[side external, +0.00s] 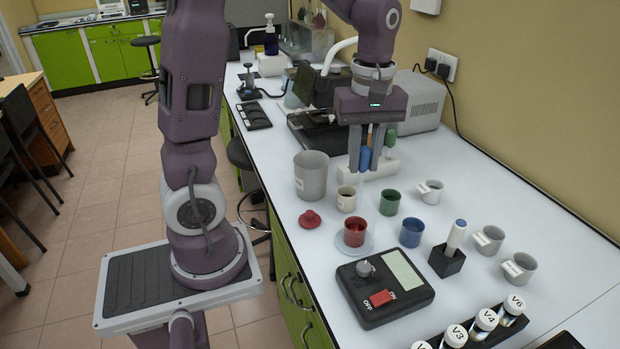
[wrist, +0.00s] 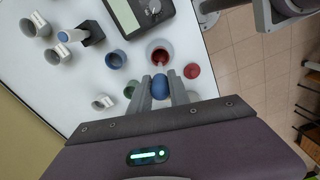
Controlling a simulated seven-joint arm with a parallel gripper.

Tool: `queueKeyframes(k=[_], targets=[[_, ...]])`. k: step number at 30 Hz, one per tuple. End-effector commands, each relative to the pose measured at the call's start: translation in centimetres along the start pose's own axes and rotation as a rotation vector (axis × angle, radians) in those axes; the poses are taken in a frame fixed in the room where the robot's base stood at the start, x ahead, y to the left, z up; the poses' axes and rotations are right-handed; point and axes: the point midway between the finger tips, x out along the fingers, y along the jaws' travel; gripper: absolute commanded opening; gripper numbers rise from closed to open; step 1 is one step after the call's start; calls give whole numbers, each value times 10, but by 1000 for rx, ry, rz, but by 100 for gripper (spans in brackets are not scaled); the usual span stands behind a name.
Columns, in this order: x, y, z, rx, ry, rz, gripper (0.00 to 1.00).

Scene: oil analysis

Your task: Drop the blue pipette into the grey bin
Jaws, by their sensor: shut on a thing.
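My gripper (side external: 367,155) points down over the back half of the bench, its two fingers closed around the blue pipette (side external: 365,157). The pipette's rounded blue end shows between the fingertips in the wrist view (wrist: 160,85). Its lower end is hidden, and I cannot tell whether it is clear of the white rack (side external: 381,169) just behind and below. The grey bin (side external: 311,178) is an open, upright tub, to the left of my gripper and nearer the bench's front edge.
A green pipette (side external: 391,138) stands at the rack. Small cups, including a beige one (side external: 347,199), a green one (side external: 390,203) and a red one on a saucer (side external: 354,232), stand in front. A red lid (side external: 310,219) lies near the bench edge. A grey machine (side external: 416,100) stands behind.

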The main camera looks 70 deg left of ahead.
Motion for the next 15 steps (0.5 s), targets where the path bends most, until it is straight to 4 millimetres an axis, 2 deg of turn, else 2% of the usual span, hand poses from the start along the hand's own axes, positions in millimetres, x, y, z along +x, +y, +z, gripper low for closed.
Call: queueKeyframes(k=[2, 5, 8, 10, 15], targets=[[0, 0, -1, -2, 0, 0, 3], [-2, 0, -12, -34, 1, 1, 3], [-7, -3, -42, -117, 1, 1, 3], [-11, -9, -71, -194, 1, 1, 3], [-23, -36, -140, -388, 1, 1, 3]])
